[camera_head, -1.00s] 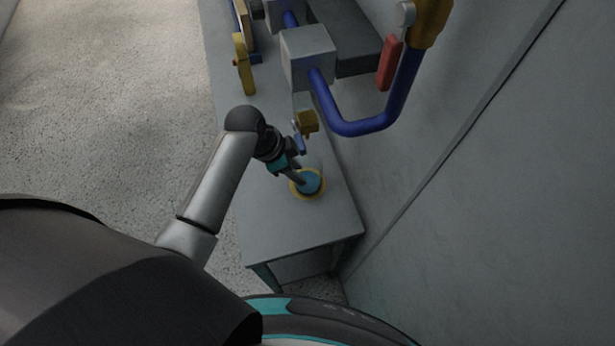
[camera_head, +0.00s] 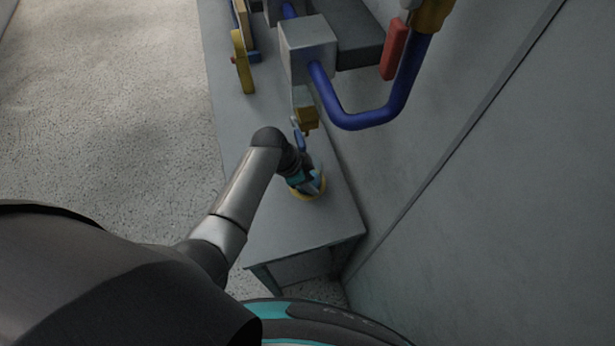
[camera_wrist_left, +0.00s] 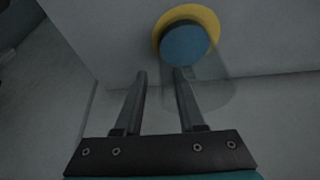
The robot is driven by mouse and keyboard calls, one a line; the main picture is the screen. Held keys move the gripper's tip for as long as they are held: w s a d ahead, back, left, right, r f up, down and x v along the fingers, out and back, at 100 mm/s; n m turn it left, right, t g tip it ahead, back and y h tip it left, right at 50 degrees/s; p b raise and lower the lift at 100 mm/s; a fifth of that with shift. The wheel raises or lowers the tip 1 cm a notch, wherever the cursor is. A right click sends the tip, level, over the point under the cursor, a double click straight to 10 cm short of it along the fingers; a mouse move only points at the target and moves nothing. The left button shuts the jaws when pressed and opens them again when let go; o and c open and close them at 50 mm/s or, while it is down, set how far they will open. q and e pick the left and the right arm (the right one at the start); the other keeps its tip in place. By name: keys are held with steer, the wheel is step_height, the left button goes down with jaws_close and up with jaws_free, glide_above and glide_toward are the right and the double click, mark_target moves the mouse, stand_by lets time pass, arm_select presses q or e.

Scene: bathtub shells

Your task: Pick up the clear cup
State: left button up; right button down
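The clear cup (camera_wrist_left: 213,92) shows faintly in the left wrist view as a see-through shape, right of my left gripper's middle. Behind it lies a blue disc (camera_wrist_left: 186,45) with a yellow ring (camera_wrist_left: 214,22) around it. My left gripper (camera_wrist_left: 159,76) is open, its two fingers apart with nothing clearly between them. Its right finger overlaps the cup's left edge in the picture; I cannot tell whether they touch. In the head view my left gripper (camera_head: 312,184) is over the yellow ring (camera_head: 312,199), hiding part of it; the cup cannot be made out there. My right gripper is not in view.
The ring is on a narrow grey bench (camera_head: 290,232) beside a grey wall (camera_head: 510,190). A blue bent pipe (camera_head: 365,124), a grey box (camera_head: 307,52) and a small yellow piece (camera_head: 307,118) stand farther along. Open floor lies left.

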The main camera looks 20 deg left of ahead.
arm_select(q)
jaws_close()
stand_by(0.6)
